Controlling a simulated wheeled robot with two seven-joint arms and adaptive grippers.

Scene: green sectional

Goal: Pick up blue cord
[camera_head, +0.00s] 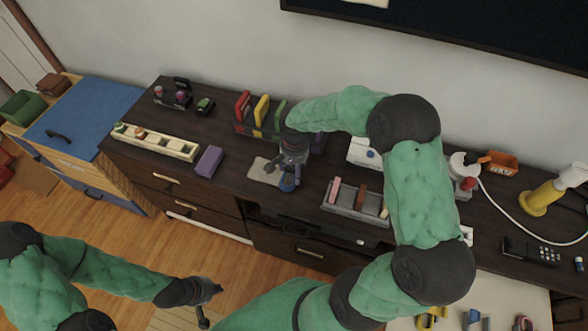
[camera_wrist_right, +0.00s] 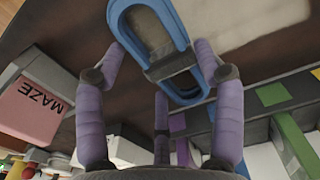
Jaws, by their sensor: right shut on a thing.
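The blue cord (camera_head: 288,183) is a small blue loop-shaped piece at the front middle of the dark cabinet top. In the right wrist view it shows as a blue looped frame (camera_wrist_right: 180,20) with a dark grey middle. My right gripper (camera_head: 284,171) is shut on it, with purple fingers on either side in the right wrist view (camera_wrist_right: 163,62). The arm partly hides it from the head, and I cannot tell whether it still touches the top. My left gripper (camera_head: 209,304) is over the floor in front of the cabinet, fingers apart and empty.
A beige flat pad (camera_head: 264,171) lies beside the right gripper. A purple block (camera_head: 209,161) and a cream compartment tray (camera_head: 155,141) are to the left. A grey tray (camera_head: 352,209) with coloured pieces is close on the right. Coloured upright pieces (camera_head: 261,110) stand behind.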

